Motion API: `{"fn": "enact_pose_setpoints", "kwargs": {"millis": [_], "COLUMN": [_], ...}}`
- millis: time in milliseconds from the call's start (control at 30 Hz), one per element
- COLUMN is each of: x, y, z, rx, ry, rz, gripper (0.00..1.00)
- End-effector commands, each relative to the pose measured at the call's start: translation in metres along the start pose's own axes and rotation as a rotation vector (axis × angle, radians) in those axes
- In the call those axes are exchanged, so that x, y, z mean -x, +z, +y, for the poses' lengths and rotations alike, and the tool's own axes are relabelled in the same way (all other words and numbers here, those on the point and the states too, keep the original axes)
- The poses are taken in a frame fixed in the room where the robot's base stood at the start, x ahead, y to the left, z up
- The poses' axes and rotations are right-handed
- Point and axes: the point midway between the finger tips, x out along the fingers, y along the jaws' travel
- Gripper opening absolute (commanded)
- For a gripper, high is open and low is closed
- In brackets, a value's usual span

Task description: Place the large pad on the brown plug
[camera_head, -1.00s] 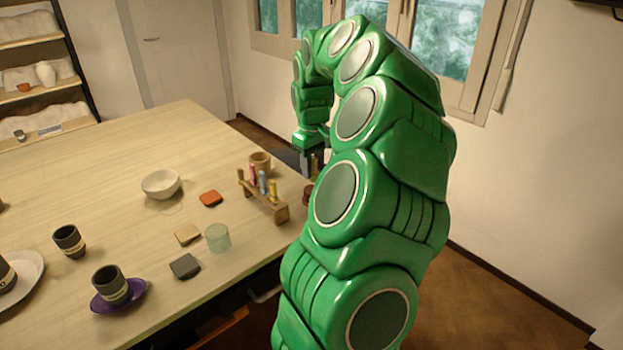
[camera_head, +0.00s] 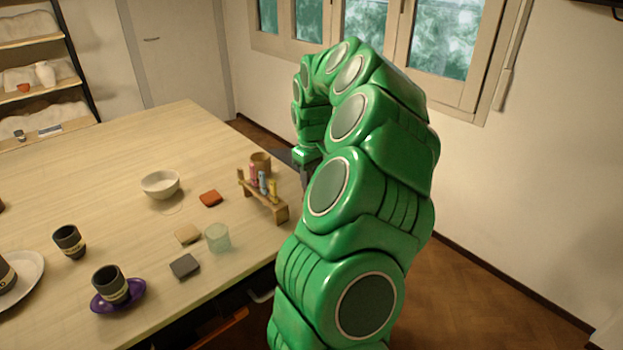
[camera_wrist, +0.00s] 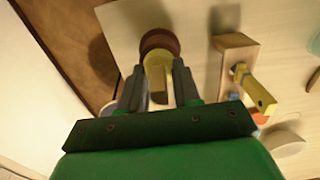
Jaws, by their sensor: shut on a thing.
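In the wrist view my gripper (camera_wrist: 158,88) is shut on a pale yellow piece (camera_wrist: 157,68). A dark brown round piece (camera_wrist: 158,39), perhaps the brown plug, shows just beyond the fingertips; I cannot tell whether it touches the held piece. I cannot tell which is the large pad.
A wooden rack (camera_head: 281,213) with pink, blue and yellow pieces stands beside my gripper; it also shows in the wrist view (camera_wrist: 235,52). A wooden cup (camera_head: 261,162) is behind it. The table edge is close.

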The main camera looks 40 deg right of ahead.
Motion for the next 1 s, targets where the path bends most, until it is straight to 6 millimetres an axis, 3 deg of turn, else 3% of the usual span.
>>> {"fn": "enact_pose_setpoints", "kwargs": {"millis": [67, 100, 267, 667, 1000], "x": [-0.002, -0.003, -0.002, 0.005, 0.059], "y": [0.000, 0.000, 0.000, 0.000, 0.000], "z": [0.000, 0.000, 0.000, 0.001, 0.000], "rx": [0.000, 0.000, 0.000, -0.001, -0.001], "ry": [0.000, 0.000, 0.000, 0.000, 0.002], "rz": [-0.001, 0.000, 0.000, 0.001, 0.001], "gripper": [0.03, 0.34, 0.57, 0.57, 0.57]}}
